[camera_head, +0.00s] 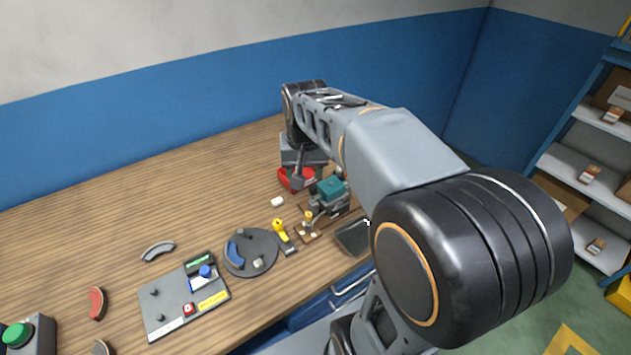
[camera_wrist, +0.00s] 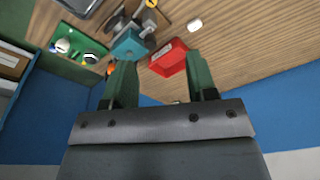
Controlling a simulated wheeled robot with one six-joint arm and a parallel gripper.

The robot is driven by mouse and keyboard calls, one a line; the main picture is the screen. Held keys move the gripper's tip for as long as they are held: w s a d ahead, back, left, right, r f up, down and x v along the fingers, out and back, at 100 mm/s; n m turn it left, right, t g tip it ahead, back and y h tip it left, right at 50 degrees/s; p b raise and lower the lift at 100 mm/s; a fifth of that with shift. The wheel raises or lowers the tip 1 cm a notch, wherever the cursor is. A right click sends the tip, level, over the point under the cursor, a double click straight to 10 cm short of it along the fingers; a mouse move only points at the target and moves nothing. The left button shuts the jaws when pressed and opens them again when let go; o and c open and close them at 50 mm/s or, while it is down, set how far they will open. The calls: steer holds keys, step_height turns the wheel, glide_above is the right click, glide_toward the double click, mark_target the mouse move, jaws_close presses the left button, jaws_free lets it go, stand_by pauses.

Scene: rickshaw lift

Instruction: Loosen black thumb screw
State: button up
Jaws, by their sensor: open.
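A small fixture with a teal block (camera_head: 331,188) stands on a brown board near the table's front edge, partly behind my arm. In the wrist view the teal block (camera_wrist: 130,45) and grey parts (camera_wrist: 120,22) show at the upper left, beyond the left finger. I cannot pick out the black thumb screw for certain; it is too small or hidden. My gripper (camera_head: 302,160) is above the table behind the fixture. In the wrist view my gripper (camera_wrist: 161,62) is open, its two green fingers wide apart with nothing between them.
A red tray (camera_head: 293,180) lies below my gripper and shows between the fingers. A dark tray (camera_head: 353,238), yellow-handled tool (camera_head: 279,229), round grey plate (camera_head: 250,252) and grey panel (camera_head: 172,311) are nearby. Shelves (camera_head: 590,167) stand at right. The table's back left is clear.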

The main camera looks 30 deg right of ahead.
mark_target(313, 187)
steer(key=w+d+m+g, duration=0.2)
steer(key=w+d+m, duration=0.1)
steer(key=w+d, duration=0.25)
steer(key=f, duration=1.3)
steer(key=shift+w+a+p, duration=0.2)
steer(key=shift+w+p, duration=0.05)
steer(key=shift+p, duration=0.05)
steer(key=c, duration=0.9)
